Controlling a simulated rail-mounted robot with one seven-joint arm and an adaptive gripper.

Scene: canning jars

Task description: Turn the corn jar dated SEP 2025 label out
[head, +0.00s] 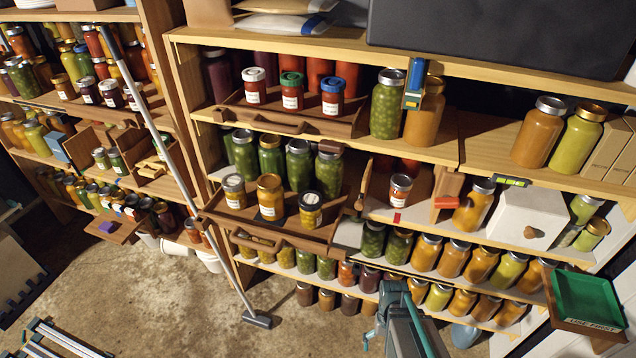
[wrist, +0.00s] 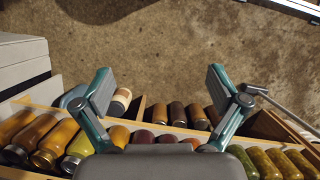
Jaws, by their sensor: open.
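No date or product name on the small jar labels is readable, so I cannot tell which is the corn jar dated SEP 2025. A pulled-out wooden tray (head: 262,232) in the head view holds three jars in front: a pale-lidded jar (head: 234,192), a gold-lidded yellowish jar (head: 270,198) with a white label facing out, and a dark-lidded jar (head: 310,209). My gripper (wrist: 160,85) is open and empty in the wrist view, its two fingers spread wide above the floor and shelf edge. In the head view my arm is at bottom centre, below and right of the tray.
Lower shelf rows hold several orange and green jars (head: 427,252). Another tray (head: 290,118) above carries three labelled red jars. A green-lined "USE FIRST" tray (head: 588,298) is at lower right. A long-handled tool (head: 257,320) leans across the left. Concrete floor (head: 130,285) is open in front.

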